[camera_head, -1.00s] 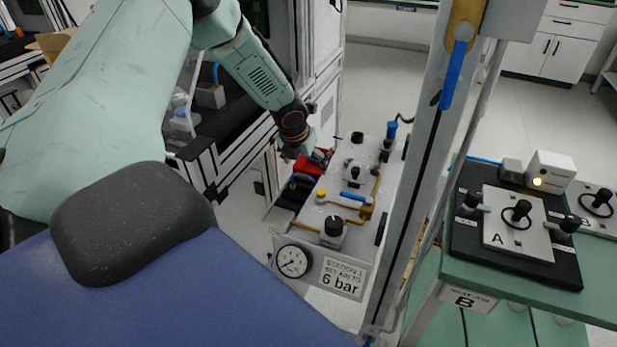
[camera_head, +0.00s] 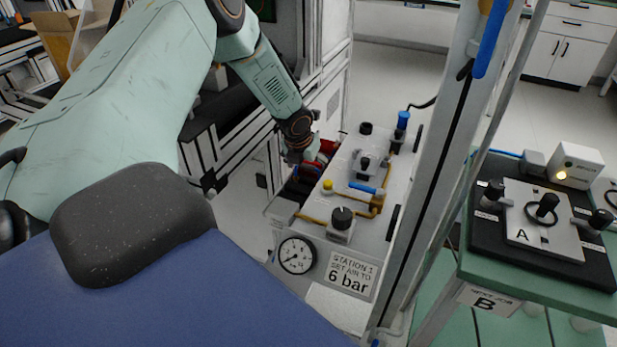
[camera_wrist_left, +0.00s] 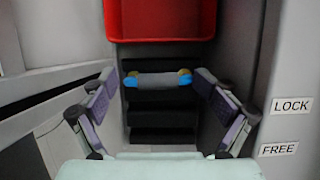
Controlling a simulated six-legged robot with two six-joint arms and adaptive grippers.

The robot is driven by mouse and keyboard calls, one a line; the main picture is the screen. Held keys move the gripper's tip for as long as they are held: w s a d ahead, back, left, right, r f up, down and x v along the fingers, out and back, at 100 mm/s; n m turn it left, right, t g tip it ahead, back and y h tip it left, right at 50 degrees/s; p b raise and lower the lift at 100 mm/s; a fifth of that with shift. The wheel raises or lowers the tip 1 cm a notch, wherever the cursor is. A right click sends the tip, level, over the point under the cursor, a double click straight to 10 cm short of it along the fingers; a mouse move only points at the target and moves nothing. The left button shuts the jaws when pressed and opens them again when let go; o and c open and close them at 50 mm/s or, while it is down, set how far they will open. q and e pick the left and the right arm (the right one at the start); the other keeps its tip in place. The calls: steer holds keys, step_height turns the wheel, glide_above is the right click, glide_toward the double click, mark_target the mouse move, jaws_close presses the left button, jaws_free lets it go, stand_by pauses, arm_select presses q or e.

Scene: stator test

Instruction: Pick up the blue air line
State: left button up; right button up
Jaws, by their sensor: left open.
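In the left wrist view, a short bar with a grey middle, blue ends and yellowish tips (camera_wrist_left: 158,80) lies across a black slotted rack (camera_wrist_left: 160,120). It looks like the blue air line. My left gripper (camera_wrist_left: 156,76) is open, with one finger on each side of it; I cannot tell if they touch it. In the head view, my left gripper (camera_head: 308,160) is low at the left side of the station panel and partly hides a small blue and red patch there.
A red bin (camera_wrist_left: 160,22) is just beyond the bar. A pale wall with LOCK (camera_wrist_left: 291,105) and FREE labels stands close on the right. The station panel (camera_head: 350,225) carries knobs, yellow pipes, a blue handle (camera_head: 362,187) and a gauge (camera_head: 297,256).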

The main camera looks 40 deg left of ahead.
arm_select(q)
steer(key=shift+s+d, duration=0.15)
steer(key=shift+d, duration=0.05)
steer(key=shift+a+f, duration=0.15)
steer(key=c, duration=0.3)
steer(key=shift+r, duration=0.2)
steer(key=c, duration=0.5)
steer(key=shift+f, duration=0.1)
steer(key=shift+c, duration=0.3)
